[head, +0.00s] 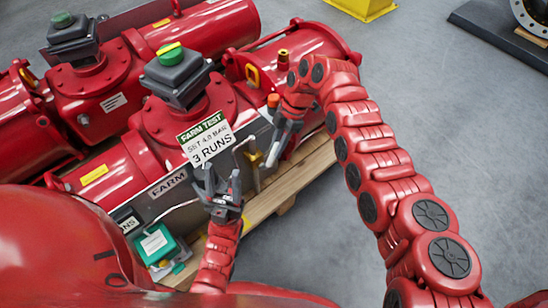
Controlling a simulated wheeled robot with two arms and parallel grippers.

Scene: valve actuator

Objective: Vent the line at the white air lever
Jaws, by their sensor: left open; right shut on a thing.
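My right gripper (279,140) reaches down at the right end of the front red actuator (140,185). It is shut on a small pale piece at its fingertips, which looks like the white air lever (272,156); the fingers hide part of it. Brass fittings (256,160) sit just left of it, beside a bent grey pipe (240,148). My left gripper (221,180) is open, with its fingers pointing up just below the sign card (206,140). No object shows between its fingers.
The card reads "FARM TEST, SET 4.0 BAR, 3 RUNS". A green-and-white box (155,243) stands at lower left. The actuators rest on a wooden pallet (300,170). A yellow block (362,8) lies at the back.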

